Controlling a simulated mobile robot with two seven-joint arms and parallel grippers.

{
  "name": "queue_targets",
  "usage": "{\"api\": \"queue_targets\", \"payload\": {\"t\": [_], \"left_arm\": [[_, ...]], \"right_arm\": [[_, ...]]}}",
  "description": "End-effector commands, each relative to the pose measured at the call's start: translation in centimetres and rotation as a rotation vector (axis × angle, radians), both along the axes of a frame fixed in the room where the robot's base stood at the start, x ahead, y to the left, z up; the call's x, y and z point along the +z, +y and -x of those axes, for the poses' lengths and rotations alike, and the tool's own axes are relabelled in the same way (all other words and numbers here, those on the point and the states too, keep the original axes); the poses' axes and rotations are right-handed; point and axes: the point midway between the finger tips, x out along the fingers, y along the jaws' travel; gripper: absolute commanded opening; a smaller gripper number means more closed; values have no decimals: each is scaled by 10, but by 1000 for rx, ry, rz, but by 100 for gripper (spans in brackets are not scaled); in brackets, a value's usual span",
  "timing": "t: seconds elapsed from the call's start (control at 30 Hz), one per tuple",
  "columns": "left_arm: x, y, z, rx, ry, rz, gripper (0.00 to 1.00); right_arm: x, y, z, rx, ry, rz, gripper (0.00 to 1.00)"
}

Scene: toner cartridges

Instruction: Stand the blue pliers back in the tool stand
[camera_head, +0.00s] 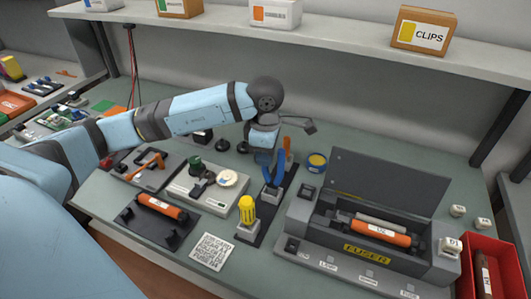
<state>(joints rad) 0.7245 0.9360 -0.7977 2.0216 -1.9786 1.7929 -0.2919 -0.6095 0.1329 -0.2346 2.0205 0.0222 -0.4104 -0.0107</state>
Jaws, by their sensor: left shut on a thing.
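The blue pliers (274,176) are upright below my left gripper (265,154), which is shut on their upper part. Their lower end is at a grey block of the tool stand (258,222), a dark strip on the bench. I cannot tell whether they rest fully in the block. A yellow-handled tool (247,208) stands in the front block of the stand. An orange-handled tool (287,156) stands behind the pliers, partly hidden by the gripper. My right gripper is out of view.
An open fuser unit (340,246) with an orange cartridge (380,232) is right of the stand. A pale tray (183,188) with small parts and a dark mat (132,222) with an orange cartridge (160,205) are left. A red bin (477,248) is at far right. A shelf (345,50) runs above.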

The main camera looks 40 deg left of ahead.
Motion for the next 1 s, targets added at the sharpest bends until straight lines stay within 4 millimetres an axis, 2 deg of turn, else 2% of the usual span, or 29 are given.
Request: {"api": "queue_targets", "payload": {"t": [0.03,1.0], "left_arm": [[-3,0,0,0,0,0,0],[-18,0,0,0,-1,0,0]], "right_arm": [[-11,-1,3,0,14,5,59],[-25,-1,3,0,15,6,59]]}}
